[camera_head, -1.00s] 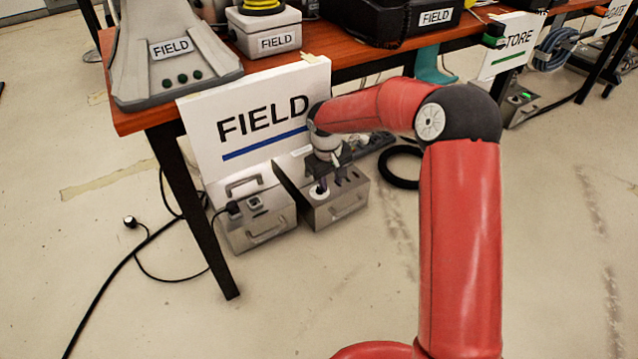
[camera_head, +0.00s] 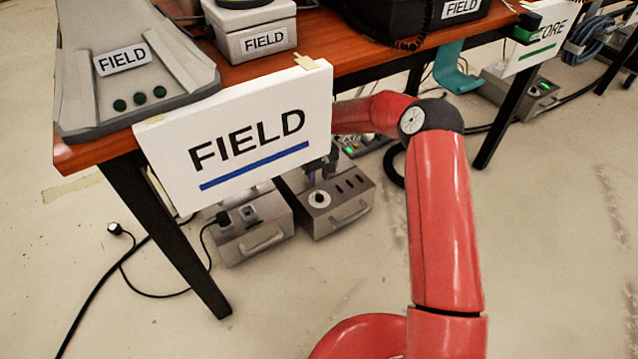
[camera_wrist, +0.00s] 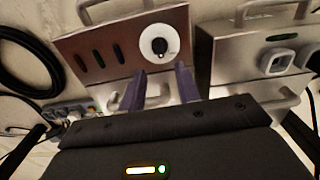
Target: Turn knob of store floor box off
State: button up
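The STORE floor box (camera_head: 515,93), metal with a green light, stands on the floor at the upper right of the head view, beneath the STORE sign (camera_head: 541,40). My gripper (camera_head: 322,168) is far from it, at the floor box under the FIELD sign. That box (camera_head: 348,208) has a black knob on a white round dial (camera_head: 319,199). In the wrist view my gripper (camera_wrist: 161,84) has its two fingers apart with nothing between them. The dial's black knob (camera_wrist: 159,46) shows just beyond the fingertips. The FIELD sign hides part of my wrist in the head view.
The FIELD sign (camera_head: 255,165) hangs at the table's front edge, close to my arm. A second metal box (camera_head: 262,235) stands left of the knob box, also in the wrist view (camera_wrist: 240,60). A table leg (camera_head: 490,125) stands before the STORE box. Floor at right is clear.

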aim_at(319, 194)
notch_tip(319, 194, down, 6)
jog(key=shift+s+f+b, duration=0.1)
jog(key=shift+f+b, duration=0.15)
jog(key=shift+b, duration=0.2)
grip_shut()
